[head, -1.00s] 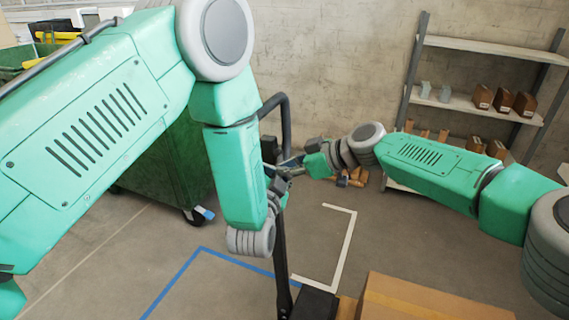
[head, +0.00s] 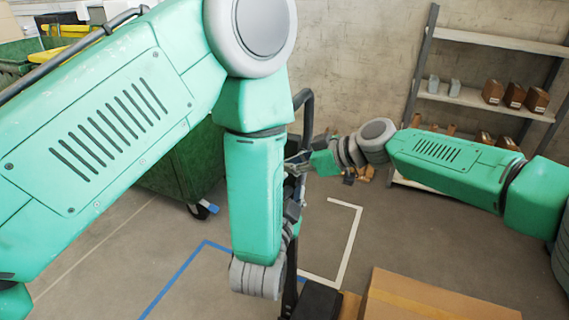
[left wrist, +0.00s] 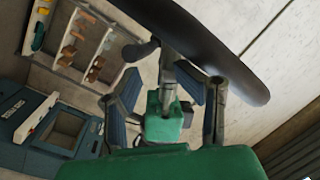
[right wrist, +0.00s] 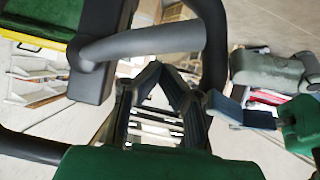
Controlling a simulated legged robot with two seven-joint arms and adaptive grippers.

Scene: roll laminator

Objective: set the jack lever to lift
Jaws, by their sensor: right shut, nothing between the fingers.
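The jack's dark loop handle (head: 307,112) stands upright in the middle of the head view, partly hidden behind my left arm.
A cardboard box (head: 430,300) is at the lower right. A green bin (head: 175,175) on casters stands behind my left arm. A shelf (head: 480,98) with small boxes is at the back right. Floor with blue and white tape lies between.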

